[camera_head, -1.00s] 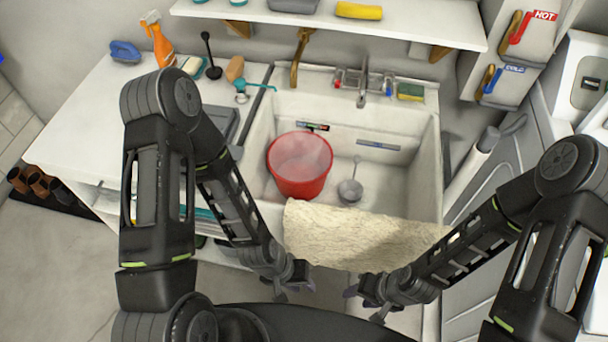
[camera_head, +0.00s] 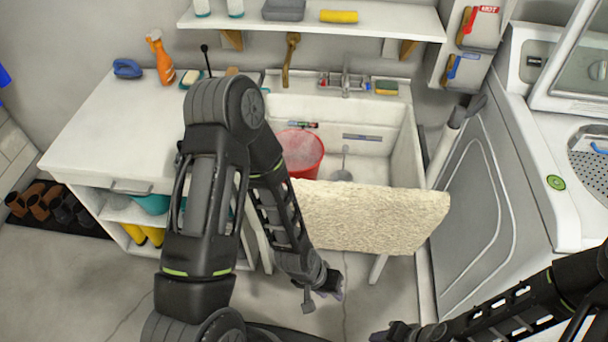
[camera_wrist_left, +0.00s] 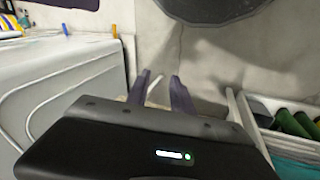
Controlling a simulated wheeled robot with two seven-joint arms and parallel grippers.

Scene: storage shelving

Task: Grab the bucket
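The red bucket (camera_head: 305,155) stands in the white sink, towards its left side. My left arm hides part of its left side, and its lower part is hidden behind the sink's front. My left gripper (camera_head: 324,284) is in front of the sink, lower than its front edge and well apart from the bucket. In the left wrist view its two fingers (camera_wrist_left: 162,90) are spread with nothing between them. My right gripper (camera_head: 395,333) is at the bottom edge of the head view, right of the left one, and too small to tell its state.
A cream towel (camera_head: 375,217) hangs over the sink's front edge. A grey ladle (camera_head: 342,174) is in the sink, right of the bucket. A white counter (camera_head: 110,120) stands left, a washing machine (camera_head: 490,200) right. The floor before the sink looks clear.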

